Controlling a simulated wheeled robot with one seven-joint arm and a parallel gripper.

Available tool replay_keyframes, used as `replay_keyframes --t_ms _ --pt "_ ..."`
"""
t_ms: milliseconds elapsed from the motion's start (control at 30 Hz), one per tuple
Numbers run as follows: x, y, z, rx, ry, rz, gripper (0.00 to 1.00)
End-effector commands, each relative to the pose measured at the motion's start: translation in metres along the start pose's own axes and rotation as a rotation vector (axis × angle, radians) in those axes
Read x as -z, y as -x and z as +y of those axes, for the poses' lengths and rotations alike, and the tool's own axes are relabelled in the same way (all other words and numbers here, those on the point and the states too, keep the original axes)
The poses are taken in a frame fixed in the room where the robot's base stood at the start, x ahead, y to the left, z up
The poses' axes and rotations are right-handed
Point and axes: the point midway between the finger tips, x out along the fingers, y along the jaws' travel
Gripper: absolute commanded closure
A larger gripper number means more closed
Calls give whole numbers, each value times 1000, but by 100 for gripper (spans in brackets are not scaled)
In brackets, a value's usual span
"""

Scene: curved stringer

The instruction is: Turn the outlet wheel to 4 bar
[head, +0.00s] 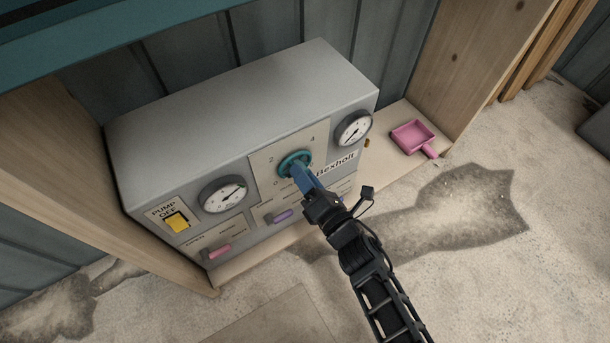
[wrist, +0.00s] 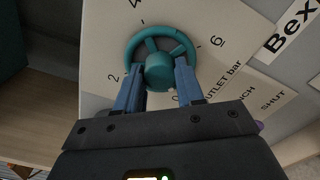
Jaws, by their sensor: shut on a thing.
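The teal outlet wheel (head: 290,158) sits on a pale dial plate on the front of the grey pump box. The plate carries the numbers 0, 2, 4 and 6; in the wrist view the wheel (wrist: 156,35) has 2 at its lower left, 4 at its upper left and 6 at its right. I cannot clearly make out a pointer on the wheel. My gripper (head: 299,171) reaches the wheel from the front. In the wrist view its blue fingers (wrist: 159,80) stand on both sides of the round hub, shut on the wheel. The fingers hide the wheel's lower rim.
Round gauges sit left (head: 223,194) and right (head: 354,128) of the plate; their readings are too small to tell. A yellow pump switch (head: 177,222), a pink lever (head: 218,251) and a purple lever (head: 281,216) are below. A pink tray (head: 411,137) lies right of the box.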

Motion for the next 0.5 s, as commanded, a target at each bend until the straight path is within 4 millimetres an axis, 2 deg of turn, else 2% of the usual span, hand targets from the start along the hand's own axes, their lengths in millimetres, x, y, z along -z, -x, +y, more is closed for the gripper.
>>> replay_keyframes --t_ms 267,500 --pt "0 0 0 0 -39 1 93" --pt "0 0 0 1 -176 1 93"
